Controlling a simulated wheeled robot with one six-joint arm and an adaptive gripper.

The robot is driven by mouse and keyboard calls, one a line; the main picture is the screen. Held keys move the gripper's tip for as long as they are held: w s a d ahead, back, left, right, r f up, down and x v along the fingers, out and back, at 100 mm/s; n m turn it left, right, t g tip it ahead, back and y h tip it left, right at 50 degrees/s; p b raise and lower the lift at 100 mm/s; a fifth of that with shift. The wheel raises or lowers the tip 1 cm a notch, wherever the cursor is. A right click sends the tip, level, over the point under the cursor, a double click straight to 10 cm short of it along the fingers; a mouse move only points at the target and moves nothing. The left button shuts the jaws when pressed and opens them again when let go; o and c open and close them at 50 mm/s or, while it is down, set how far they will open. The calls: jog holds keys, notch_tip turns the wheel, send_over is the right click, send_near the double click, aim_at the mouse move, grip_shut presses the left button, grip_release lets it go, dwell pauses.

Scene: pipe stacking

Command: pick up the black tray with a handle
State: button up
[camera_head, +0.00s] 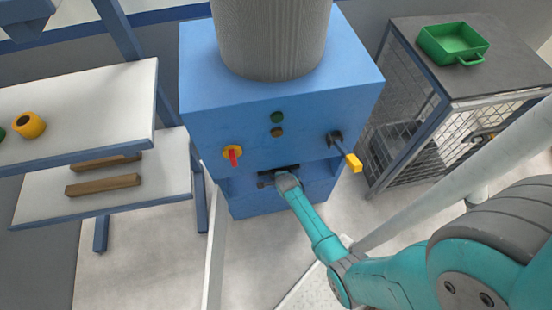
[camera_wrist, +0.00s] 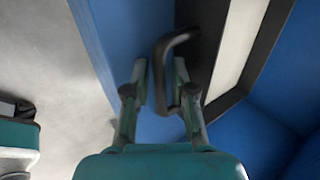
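The black tray (camera_wrist: 213,35) sits in the lower opening of the blue machine, with a pale inside and a dark looped handle (camera_wrist: 160,60) in the wrist view. In the head view only a dark bit of the tray (camera_head: 265,180) shows beside my gripper, which hides the rest. My gripper (camera_wrist: 159,68) is open, with one finger on each side of the handle's outer bar. A gap shows between the fingers and the bar, and I cannot tell if either finger touches it. In the head view my gripper (camera_head: 287,182) reaches the opening.
The blue machine (camera_head: 210,110) has a red knob (camera_head: 233,155) and a yellow-tipped lever (camera_head: 352,160) above the opening. Shelves (camera_head: 100,105) with wooden bars stand left. A caged table (camera_head: 420,70) with a green tray (camera_head: 453,42) stands right.

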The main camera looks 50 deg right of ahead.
grip_shut()
jog(key=shift+r, duration=0.1)
